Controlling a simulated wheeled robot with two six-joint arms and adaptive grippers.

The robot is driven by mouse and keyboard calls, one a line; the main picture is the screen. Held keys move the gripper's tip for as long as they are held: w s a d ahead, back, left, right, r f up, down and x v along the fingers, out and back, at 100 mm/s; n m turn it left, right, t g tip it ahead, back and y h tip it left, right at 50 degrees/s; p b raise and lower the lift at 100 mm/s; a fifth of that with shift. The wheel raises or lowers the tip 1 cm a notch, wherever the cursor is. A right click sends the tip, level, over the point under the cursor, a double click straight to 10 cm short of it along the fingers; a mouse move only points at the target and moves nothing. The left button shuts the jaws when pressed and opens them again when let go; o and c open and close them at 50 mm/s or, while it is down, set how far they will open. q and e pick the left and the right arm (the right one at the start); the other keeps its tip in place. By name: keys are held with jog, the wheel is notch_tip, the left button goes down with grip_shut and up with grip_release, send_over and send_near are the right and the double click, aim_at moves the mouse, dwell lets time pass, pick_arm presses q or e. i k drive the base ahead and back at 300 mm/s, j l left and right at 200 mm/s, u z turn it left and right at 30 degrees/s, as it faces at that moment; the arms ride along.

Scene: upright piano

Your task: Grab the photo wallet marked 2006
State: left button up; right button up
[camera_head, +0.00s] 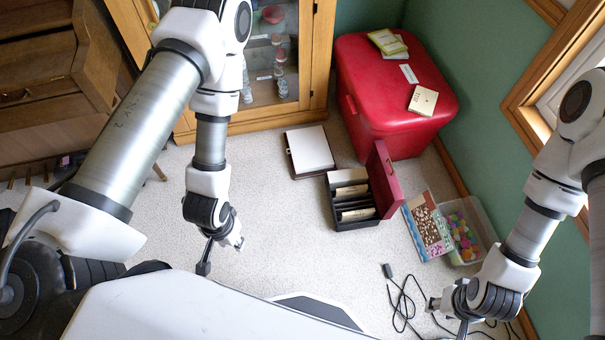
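No marking 2006 can be read at this size, so I cannot tell which thing is the wallet. A black box (356,226) with its dark red lid (384,180) open stands on the floor and holds several cream wallets or cards (351,190). My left gripper (222,256) hangs above the floor to the left of the box, apart from it. My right gripper (447,318) is at the lower right, near a black cable. Neither gripper visibly holds anything; their fingers are too small and partly hidden to judge.
A red trunk (385,120) behind the box bears booklets (388,41) and a cream card (423,100). A white-topped dark album (310,151) lies left of the box. A patterned box lid (427,224), a clear tub (478,222) and a black cable (402,300) lie right.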

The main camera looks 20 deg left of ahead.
aim_at(342, 192)
jog(key=i+j+z, duration=0.7)
jog(key=i+l, duration=0.05)
jog(key=l, duration=0.05)
